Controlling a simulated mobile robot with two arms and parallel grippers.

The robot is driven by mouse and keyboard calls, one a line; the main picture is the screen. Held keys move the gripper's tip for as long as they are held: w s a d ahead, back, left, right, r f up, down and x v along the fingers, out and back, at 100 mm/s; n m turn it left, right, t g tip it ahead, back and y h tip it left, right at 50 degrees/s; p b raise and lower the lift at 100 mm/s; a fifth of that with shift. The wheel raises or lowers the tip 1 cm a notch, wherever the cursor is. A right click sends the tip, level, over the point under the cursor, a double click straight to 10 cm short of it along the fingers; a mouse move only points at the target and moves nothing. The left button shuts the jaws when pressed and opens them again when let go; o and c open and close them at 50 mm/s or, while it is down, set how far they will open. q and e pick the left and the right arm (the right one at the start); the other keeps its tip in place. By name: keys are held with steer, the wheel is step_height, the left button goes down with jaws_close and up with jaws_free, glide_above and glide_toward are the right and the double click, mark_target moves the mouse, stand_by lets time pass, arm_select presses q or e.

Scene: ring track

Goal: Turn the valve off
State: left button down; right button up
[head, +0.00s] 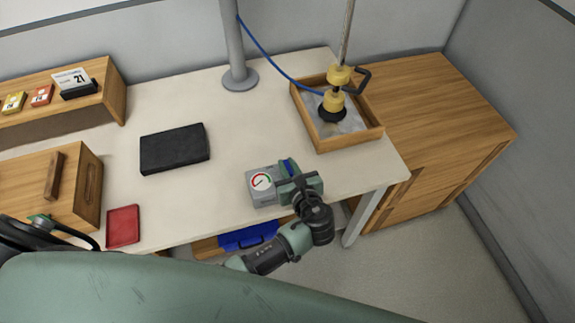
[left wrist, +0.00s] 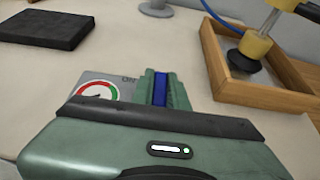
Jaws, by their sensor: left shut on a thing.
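The valve unit (head: 262,186) is a grey box with a round red, white and green gauge (head: 261,181), near the table's front edge. Its blue handle (head: 289,167) is at the right side of the box. My left gripper (head: 292,172) is shut on the blue handle. The left wrist view shows the handle (left wrist: 160,89) as a blue strip between the green fingers, with the gauge (left wrist: 97,92) to its left. The gauge needle is too small to read surely. My gripper hides the lower part of the handle. My right gripper is not in view.
A wooden tray (head: 371,137) with a yellow and black suction fixture (head: 334,101) stands to the right behind the valve. A black pad (head: 174,149) and a red tray (head: 123,226) lie left. A metal post (head: 234,45) rises behind. The table between them is clear.

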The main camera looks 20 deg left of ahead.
arm_select(q)
steer(key=c, duration=1.4)
jaws_free()
steer(key=shift+w+a, duration=0.1)
steer(key=shift+s+d+r, duration=0.1)
steer(key=shift+s+d, duration=0.2)
steer(key=shift+s, duration=0.1)
steer(key=b+v, duration=0.1)
steer(key=v, duration=0.5)
steer(key=shift+s+d+r, duration=0.15)
steer(key=shift+s+r, duration=0.1)
steer(key=shift+r, duration=0.05)
steer(key=shift+f, duration=0.1)
